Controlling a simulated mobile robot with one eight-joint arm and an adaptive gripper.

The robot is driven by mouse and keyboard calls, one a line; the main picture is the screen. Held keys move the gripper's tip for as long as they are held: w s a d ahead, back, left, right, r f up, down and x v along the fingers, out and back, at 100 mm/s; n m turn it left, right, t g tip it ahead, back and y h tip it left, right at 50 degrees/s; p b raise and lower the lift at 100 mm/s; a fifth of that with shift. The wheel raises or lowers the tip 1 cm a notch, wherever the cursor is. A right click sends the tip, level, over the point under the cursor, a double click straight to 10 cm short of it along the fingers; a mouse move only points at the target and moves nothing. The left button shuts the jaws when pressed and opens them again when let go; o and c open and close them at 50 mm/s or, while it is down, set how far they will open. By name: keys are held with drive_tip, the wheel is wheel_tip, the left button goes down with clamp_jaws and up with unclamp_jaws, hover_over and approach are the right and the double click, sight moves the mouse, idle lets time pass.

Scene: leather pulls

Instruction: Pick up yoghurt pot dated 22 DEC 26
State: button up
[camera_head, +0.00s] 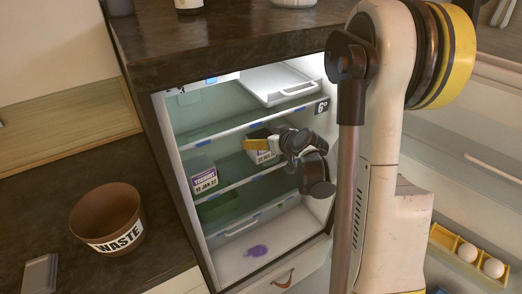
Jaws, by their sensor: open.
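A white and purple yoghurt pot (264,156) stands on the middle shelf inside the open fridge. Its label is small and partly covered; it seems to read 22 DEC 26. My gripper (256,141) is open, with its yellow-tipped fingers in front of and over the upper part of this pot. The fingers hide much of it, and I cannot tell whether they touch it. A second yoghurt pot (204,177), with a purple label that seems to read 15 JAN 27, stands further left on the shelf.
The fridge's shelf edges and side walls lie close around my gripper. A white drawer (278,84) sits above, and a purple spill (257,251) lies on the fridge floor. A brown WASTE bin (106,216) stands on the counter at left. Eggs (467,252) sit in the door rack.

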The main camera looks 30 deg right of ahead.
drive_tip(key=shift+x, duration=0.8)
drive_tip(key=shift+s+r, duration=0.1)
drive_tip(key=shift+r, duration=0.05)
drive_tip(key=c, duration=1.5)
drive_tip(key=shift+r, duration=0.1)
